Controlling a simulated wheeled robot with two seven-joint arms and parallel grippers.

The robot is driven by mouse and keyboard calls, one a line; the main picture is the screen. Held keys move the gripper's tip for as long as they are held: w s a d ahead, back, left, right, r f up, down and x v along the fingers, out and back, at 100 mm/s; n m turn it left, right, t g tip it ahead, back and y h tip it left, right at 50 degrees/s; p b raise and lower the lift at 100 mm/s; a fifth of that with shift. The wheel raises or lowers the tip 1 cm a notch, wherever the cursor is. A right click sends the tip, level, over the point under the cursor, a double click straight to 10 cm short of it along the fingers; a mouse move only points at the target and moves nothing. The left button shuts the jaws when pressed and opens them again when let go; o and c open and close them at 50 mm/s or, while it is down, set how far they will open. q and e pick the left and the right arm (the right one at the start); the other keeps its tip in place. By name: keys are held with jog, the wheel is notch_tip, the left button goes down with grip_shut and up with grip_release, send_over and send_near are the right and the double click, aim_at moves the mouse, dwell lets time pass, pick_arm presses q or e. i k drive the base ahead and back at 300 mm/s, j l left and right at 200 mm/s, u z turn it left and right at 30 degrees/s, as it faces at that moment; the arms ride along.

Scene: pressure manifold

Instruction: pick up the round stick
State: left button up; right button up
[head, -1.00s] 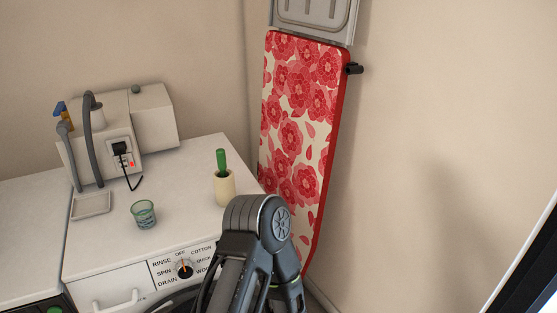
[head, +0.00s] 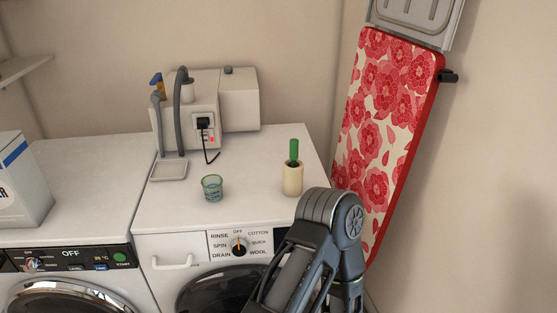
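A round green stick (head: 294,150) stands upright in a cream cylindrical holder (head: 292,179) on top of the right-hand washing machine, in the head view. Only its upper part shows; its lower end is hidden inside the holder. One of my arms rises from the bottom of the view, in front of the machine's right side and just below the holder. Its gripper is not visible. The other gripper is not in view either.
A glass cup (head: 212,188) stands left of the holder on the white machine top (head: 250,180). A pressure device (head: 200,115) with hoses stands behind, with a small tray (head: 168,170) before it. A detergent box (head: 20,185) is far left. A floral ironing board (head: 380,120) leans at right.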

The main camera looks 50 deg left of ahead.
aim_at(294, 143)
jog(key=u, duration=2.15)
